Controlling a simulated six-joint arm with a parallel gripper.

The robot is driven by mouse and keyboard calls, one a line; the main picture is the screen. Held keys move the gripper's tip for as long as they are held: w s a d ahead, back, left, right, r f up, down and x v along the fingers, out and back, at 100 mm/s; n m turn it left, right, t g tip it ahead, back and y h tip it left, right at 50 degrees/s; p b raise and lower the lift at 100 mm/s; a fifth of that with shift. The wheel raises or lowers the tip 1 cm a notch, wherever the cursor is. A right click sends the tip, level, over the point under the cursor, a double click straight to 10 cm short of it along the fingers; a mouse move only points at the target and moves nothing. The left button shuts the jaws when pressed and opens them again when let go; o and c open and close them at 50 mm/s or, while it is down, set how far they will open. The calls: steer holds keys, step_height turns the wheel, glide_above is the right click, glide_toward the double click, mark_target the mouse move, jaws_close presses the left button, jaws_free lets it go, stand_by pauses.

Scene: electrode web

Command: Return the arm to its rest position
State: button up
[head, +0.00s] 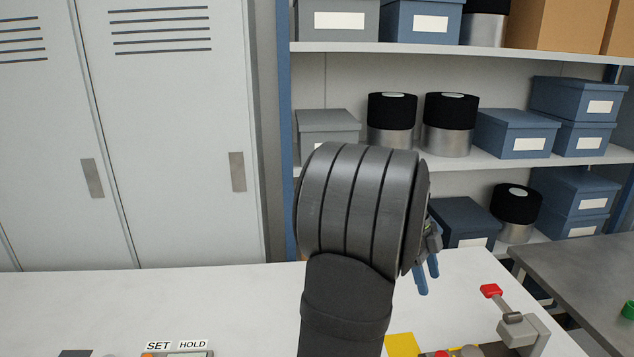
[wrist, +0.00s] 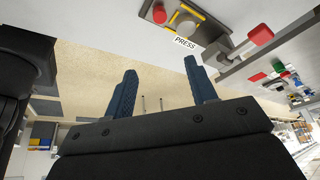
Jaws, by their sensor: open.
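My gripper (head: 427,275) shows at the right of my dark arm in the head view, in the air above the white table (head: 240,300). Only the blue fingertips and a bit of the wrist show there; my arm hides the rest. In the wrist view the two blue fingers of my gripper (wrist: 158,88) stand wide apart with nothing between them. The gripper is open and empty, and it touches nothing that I can see.
A lever device with a red handle (head: 490,291) stands at the table's right. A panel labelled SET and HOLD (head: 176,346) lies at the front edge. Grey lockers (head: 170,130) and a shelf with blue boxes (head: 515,132) stand behind. A grey bench (head: 590,270) is at right.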

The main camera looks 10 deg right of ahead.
step_height(320, 180, down, 7)
steer(key=shift+s+d, duration=0.3)
steer(key=shift+r, duration=0.2)
